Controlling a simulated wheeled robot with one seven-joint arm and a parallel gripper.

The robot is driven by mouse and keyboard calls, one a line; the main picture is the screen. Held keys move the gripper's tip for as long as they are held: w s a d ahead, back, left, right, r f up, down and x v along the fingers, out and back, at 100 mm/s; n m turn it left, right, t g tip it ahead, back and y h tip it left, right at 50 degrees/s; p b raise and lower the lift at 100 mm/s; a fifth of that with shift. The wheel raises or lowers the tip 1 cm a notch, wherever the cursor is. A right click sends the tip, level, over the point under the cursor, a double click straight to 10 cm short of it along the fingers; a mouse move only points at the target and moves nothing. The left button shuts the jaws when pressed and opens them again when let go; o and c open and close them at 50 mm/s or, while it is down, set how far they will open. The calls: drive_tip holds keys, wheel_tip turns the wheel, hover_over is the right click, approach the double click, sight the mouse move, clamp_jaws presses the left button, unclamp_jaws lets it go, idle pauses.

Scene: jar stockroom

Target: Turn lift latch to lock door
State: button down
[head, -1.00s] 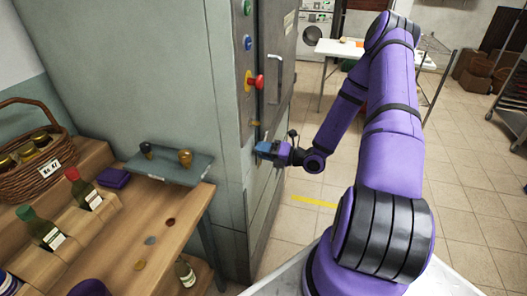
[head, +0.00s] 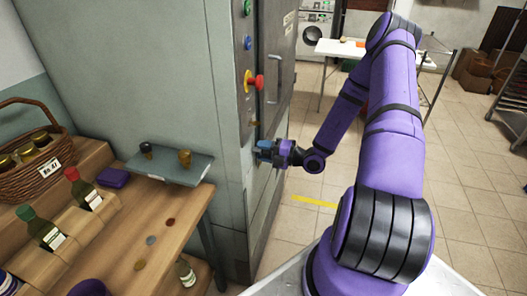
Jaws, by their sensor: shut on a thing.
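The lift door (head: 275,62) is a grey metal panel with a vertical bar handle, set in the side of a large grey-green cabinet, and it looks closed. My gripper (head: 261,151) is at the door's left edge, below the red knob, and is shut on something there. The latch sits at that spot, mostly hidden by the blue fingers. A small brass-coloured piece (head: 255,125) shows just above my gripper. I cannot tell the latch's angle.
A red button (head: 256,82) on a yellow base, with blue and green buttons above, sits on the frame. A small shelf (head: 170,166) and a wooden counter (head: 150,222) with bottles and a basket stand at the left. A white table (head: 345,48) stands behind.

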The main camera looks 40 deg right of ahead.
drive_tip(key=c, duration=0.6)
unclamp_jaws()
drive_tip(key=shift+d, duration=0.1)
drive_tip(key=v, duration=1)
drive_tip(key=shift+s+d, duration=0.25)
drive_tip(key=shift+s, duration=0.05)
